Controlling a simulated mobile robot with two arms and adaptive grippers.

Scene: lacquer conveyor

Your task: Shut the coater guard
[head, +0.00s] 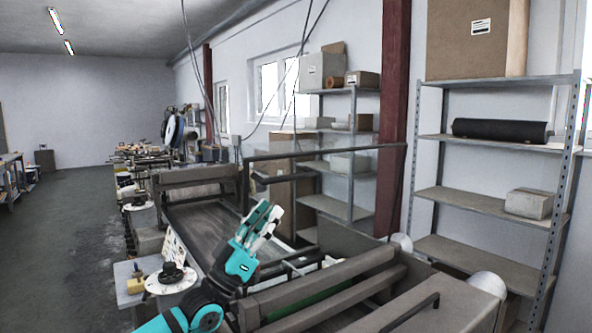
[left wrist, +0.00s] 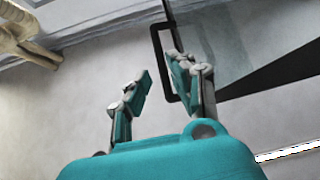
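The coater guard (head: 335,163) is a clear panel with a dark top bar, standing raised over the conveyor machine in the middle of the head view. A black loop handle (head: 275,180) sticks out from its left side. My teal left gripper (head: 269,213) is just below the handle in the head view, pointing up. In the left wrist view its two fingers (left wrist: 160,80) are apart with nothing between them. The handle (left wrist: 156,55) shows there beyond the fingertips, partly hidden by the right finger, with the guard panel (left wrist: 235,45) to its right. My right gripper is not in view.
The conveyor belt (head: 208,222) runs back to the left of my gripper. Grey machine covers and rails (head: 330,278) lie at the front right. Metal shelves (head: 470,200) stand along the right wall. The floor (head: 70,230) at left is open.

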